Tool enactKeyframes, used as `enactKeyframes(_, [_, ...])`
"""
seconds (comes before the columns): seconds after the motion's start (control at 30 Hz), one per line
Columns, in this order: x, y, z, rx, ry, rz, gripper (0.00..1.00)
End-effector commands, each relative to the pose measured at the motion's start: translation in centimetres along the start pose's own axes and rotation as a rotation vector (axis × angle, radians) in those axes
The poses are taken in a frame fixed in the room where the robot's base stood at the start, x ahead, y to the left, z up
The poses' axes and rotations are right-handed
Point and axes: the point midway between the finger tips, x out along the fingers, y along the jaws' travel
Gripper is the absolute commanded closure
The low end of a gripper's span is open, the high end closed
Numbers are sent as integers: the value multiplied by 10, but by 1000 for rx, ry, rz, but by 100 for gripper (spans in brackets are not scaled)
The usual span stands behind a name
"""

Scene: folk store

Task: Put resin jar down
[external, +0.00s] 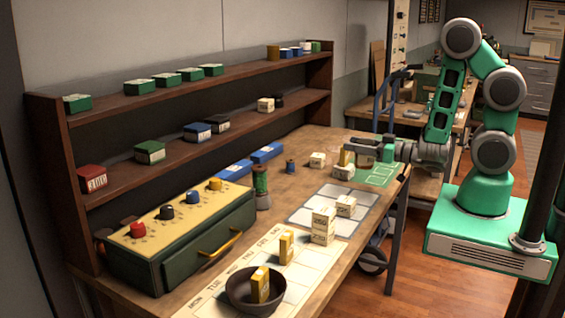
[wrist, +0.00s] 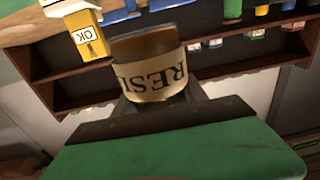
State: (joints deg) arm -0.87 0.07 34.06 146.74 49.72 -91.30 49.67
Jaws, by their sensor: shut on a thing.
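The resin jar (wrist: 150,75) is amber with a cream label reading "RESI", upside down in the wrist view. My gripper (external: 362,148) is shut on the jar, over the far right end of the workbench. In the external view the jar is small and partly hidden by my gripper, so I cannot tell whether its base touches anything. A green mat (external: 380,175) with pale outlined squares lies just below and right of my gripper.
A pale grid sheet (external: 305,213) carries more boxes. A green case with knobs (external: 185,240), a dark bowl (external: 238,298) and a two-level shelf (external: 200,87) occupy the left. Bare wood remains along the bench's back.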

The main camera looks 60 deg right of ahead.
Motion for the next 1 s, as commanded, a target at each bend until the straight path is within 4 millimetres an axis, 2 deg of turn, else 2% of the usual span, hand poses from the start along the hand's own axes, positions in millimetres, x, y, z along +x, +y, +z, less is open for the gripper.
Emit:
enactKeyframes(0.03, [0,0,-8,0,2,0,100])
enactKeyframes(0.17, [5,5,-13,2,21,33,100])
enactKeyframes(0.37, [29,15,-30,19,51,141,100])
enactKeyframes(0.5, [51,-3,-42,28,32,136,100])
enactKeyframes(0.7, [68,-38,-59,8,8,53,100])
enactKeyframes(0.77, [70,-44,-59,3,3,39,100])
enactKeyframes(0.83, [66,-47,-50,1,-1,31,100])
enactKeyframes(0.93, [49,-48,-30,0,-5,31,100])
enactKeyframes(1.0, [38,-48,-38,0,7,32,100])
